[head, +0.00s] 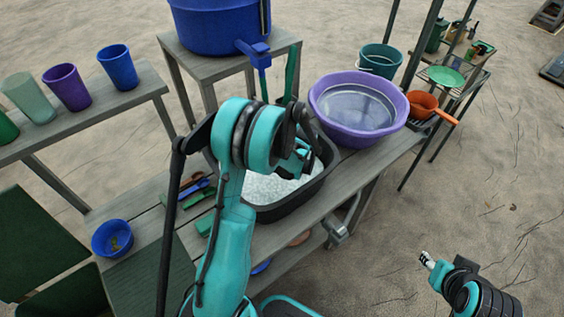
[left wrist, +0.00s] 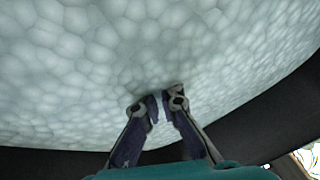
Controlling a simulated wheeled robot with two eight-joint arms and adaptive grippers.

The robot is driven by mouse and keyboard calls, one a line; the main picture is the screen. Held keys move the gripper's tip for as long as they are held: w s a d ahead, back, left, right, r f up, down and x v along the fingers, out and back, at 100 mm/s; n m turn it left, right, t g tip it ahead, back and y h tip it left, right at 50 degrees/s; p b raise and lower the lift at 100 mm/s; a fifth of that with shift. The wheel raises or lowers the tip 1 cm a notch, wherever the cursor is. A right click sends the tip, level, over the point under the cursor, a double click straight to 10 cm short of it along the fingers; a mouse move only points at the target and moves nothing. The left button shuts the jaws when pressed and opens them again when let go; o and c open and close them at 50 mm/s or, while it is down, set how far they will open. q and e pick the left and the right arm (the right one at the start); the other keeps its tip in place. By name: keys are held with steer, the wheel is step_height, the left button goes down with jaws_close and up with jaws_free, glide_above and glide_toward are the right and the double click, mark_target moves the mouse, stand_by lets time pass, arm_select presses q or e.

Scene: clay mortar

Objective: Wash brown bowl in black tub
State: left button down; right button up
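The black tub (head: 327,178) stands on the wooden bench, filled with white foam (head: 262,190). My left arm reaches over it, and its gripper (head: 300,158) is partly hidden behind the arm. In the left wrist view the gripper's fingers (left wrist: 158,102) angle inward and their tips are at or in the foam. Whether they hold something there is hidden.
A purple basin of water (head: 385,135) stands right of the tub, beside an orange pan (head: 424,105). A blue bowl (head: 113,238) with brown residue and several brushes (head: 198,185) lie to the left.

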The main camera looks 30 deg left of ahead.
arm_select(q)
steer(key=shift+w+d, duration=0.4)
steer(key=shift+d, duration=0.15)
step_height(320, 180, up, 20)
steer(key=p, duration=1.2)
steer(key=shift+f+p, duration=0.25)
steer(key=shift+p, duration=0.1)
steer(key=shift+s+r, duration=0.1)
steer(key=shift+s, duration=0.05)
stand_by(0.6)
